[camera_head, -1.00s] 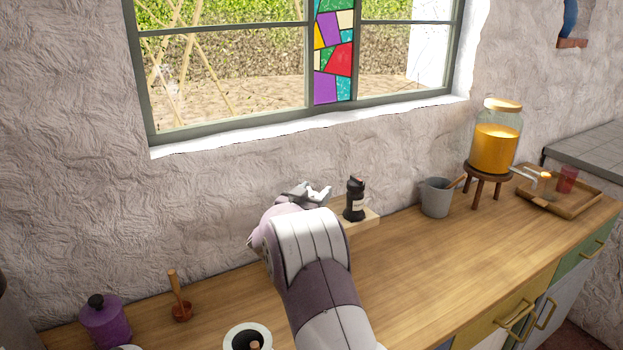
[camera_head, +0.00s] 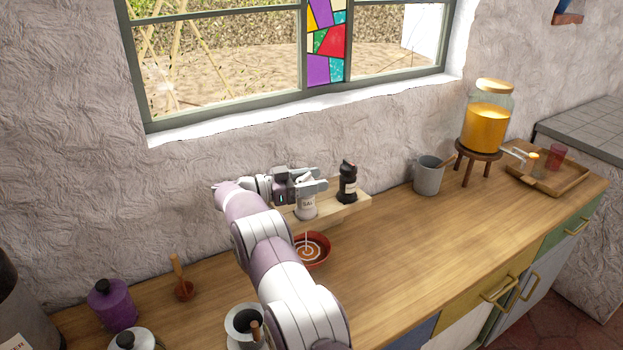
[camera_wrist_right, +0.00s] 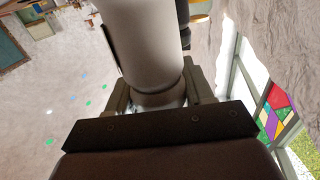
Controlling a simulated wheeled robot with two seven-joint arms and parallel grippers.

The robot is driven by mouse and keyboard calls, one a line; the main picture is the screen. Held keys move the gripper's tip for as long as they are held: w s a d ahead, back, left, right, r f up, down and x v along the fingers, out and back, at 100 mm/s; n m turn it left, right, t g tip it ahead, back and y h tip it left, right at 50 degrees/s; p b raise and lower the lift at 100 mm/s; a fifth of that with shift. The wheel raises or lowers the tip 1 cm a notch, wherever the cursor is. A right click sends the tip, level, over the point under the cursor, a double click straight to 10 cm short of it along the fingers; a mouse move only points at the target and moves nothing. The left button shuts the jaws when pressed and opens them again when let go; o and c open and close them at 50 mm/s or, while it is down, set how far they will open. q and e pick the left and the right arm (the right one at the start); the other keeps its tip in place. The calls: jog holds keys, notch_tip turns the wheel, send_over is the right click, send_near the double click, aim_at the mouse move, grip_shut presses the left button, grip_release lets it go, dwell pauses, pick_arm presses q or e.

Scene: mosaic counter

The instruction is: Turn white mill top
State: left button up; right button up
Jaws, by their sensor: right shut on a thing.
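The white mill (camera_head: 306,209) stands upright on a small wooden riser against the wall, with a dark label on its body. My right gripper (camera_head: 312,186) is shut on its top, and its jaws hide most of that top in the head view. In the right wrist view the white mill (camera_wrist_right: 146,45) fills the upper middle, between the two jaw fingers. A black mill (camera_head: 347,184) with a white label stands just right of it on the same riser. My left gripper is not in view.
The wooden riser (camera_head: 361,203) holds both mills. A red bowl (camera_head: 322,258) sits in front of it, partly behind my right arm. A grey pot (camera_head: 427,177) and a juice dispenser (camera_head: 485,128) stand to the right. The counter (camera_head: 420,245) is clear at centre right.

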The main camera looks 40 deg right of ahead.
jog(key=shift+s+m+g+y, duration=0.1)
jog(key=shift+m+g+y, duration=0.45)
jog(key=shift+g, duration=0.25)
jog(key=o, duration=1)
